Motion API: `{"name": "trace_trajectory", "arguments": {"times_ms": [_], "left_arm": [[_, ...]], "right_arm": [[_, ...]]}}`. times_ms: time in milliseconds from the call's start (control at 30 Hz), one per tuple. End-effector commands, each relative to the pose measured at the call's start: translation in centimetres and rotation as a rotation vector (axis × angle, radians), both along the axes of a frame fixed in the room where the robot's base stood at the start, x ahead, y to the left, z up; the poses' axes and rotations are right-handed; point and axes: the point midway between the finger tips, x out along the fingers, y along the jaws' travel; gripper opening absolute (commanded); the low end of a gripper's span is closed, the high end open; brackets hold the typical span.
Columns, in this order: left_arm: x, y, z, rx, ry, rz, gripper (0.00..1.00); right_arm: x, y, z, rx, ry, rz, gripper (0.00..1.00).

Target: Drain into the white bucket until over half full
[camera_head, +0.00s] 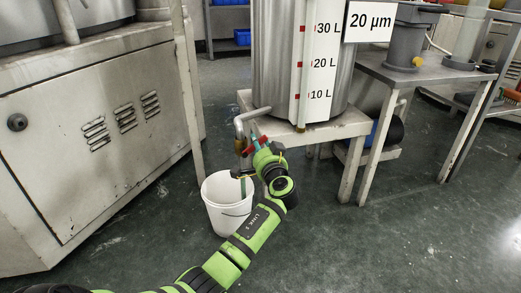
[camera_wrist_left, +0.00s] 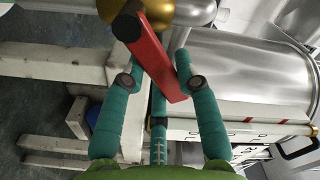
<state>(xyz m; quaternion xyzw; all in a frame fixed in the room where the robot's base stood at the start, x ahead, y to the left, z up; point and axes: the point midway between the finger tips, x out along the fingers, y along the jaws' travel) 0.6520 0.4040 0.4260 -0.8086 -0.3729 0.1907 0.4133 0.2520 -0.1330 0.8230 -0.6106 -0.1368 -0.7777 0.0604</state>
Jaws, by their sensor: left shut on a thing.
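The white bucket (camera_head: 226,216) stands upright on the floor below the tank's bent outlet pipe (camera_head: 240,126). The steel tank (camera_head: 270,60) sits on a low stand, with a white litre scale (camera_head: 310,75) on its front. My left gripper (camera_head: 255,146) is at the outlet valve, its fingers shut on the red lever (camera_wrist_left: 155,60). In the left wrist view, the lever lies between the teal fingers (camera_wrist_left: 158,85), beside the brass valve body (camera_wrist_left: 178,12). A thin grey-green strip shows over the bucket mouth; I cannot tell whether it is liquid. The bucket's fill level is unclear.
A metal cabinet (camera_head: 85,135) stands at the left. A metal side table (camera_head: 425,75) stands at the right, with a grey container (camera_head: 408,40) on it. The stand's legs (camera_head: 350,170) are right of my arm. The floor at front right is clear.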

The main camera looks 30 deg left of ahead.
Motion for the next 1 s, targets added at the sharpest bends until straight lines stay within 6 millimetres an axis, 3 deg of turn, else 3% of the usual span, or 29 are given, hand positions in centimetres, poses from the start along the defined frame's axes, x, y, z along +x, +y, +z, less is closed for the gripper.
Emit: {"name": "trace_trajectory", "arguments": {"times_ms": [667,700,733,767,1000], "left_arm": [[-0.11,0.17,0.50,-0.047,-0.058,-0.001,0.00],[-0.11,0.17,0.50,-0.047,-0.058,-0.001,0.39],[-0.11,0.17,0.50,-0.047,-0.058,-0.001,0.51],[-0.11,0.18,0.48,-0.047,-0.058,-0.001,0.57],[-0.13,0.15,0.41,-0.046,-0.056,0.000,0.57]], "right_arm": [[-0.68,0.04,0.43,-0.002,-0.029,-0.002,0.40],[-0.69,0.04,0.43,-0.002,-0.029,-0.002,0.40],[-0.70,0.04,0.43,-0.002,-0.029,-0.002,0.40],[-0.70,0.04,0.43,-0.002,-0.029,-0.002,0.40],[-0.71,0.03,0.41,-0.002,-0.029,-0.001,0.40]]}}
